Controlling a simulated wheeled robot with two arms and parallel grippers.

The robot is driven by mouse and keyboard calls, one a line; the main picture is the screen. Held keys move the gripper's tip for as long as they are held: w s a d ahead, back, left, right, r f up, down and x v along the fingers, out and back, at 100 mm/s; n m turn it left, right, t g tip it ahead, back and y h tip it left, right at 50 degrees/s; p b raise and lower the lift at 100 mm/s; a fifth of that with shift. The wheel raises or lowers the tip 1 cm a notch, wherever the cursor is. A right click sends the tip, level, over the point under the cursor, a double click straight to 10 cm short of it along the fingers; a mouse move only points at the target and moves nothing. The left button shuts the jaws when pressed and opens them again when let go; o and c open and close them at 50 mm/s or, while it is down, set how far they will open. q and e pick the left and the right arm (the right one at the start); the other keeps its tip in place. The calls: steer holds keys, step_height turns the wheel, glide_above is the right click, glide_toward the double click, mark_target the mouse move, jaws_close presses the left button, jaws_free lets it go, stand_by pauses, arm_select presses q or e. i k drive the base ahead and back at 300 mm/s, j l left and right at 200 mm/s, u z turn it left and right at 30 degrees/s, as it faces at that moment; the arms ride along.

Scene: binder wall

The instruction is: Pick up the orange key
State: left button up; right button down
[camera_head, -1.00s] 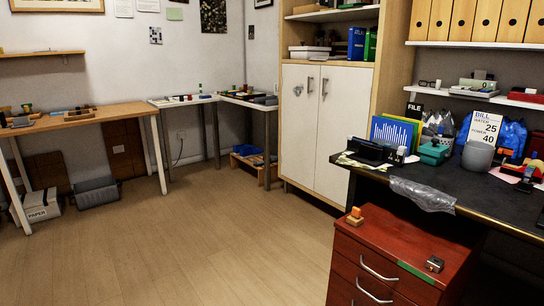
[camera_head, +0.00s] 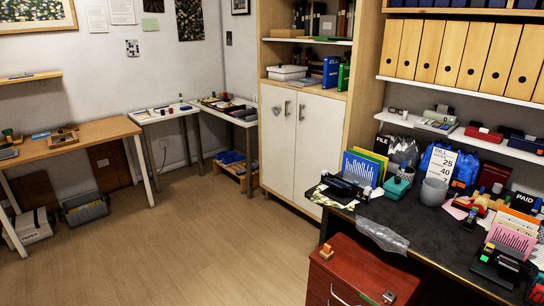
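I cannot make out an orange key for certain in the head view. A small orange-tan object (camera_head: 326,251) sits on top of the red-brown drawer cabinet (camera_head: 362,268) at the lower middle; it is too small to tell what it is. A small dark and metallic object (camera_head: 388,297) lies near the front edge of the same top. Neither of my grippers is in view.
A white two-door cabinet (camera_head: 305,145) stands at the back middle. Wooden tables (camera_head: 75,135) and white tables line the left and back walls. A grey pot (camera_head: 433,191) and crumpled clear plastic (camera_head: 382,237) are on the desk. The wooden floor (camera_head: 190,235) is clear.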

mark_target(328, 248)
steer(key=i+z, duration=0.1)
steer(key=z, duration=0.25)
steer(key=i+j+z, duration=0.1)
steer(key=z, duration=0.25)
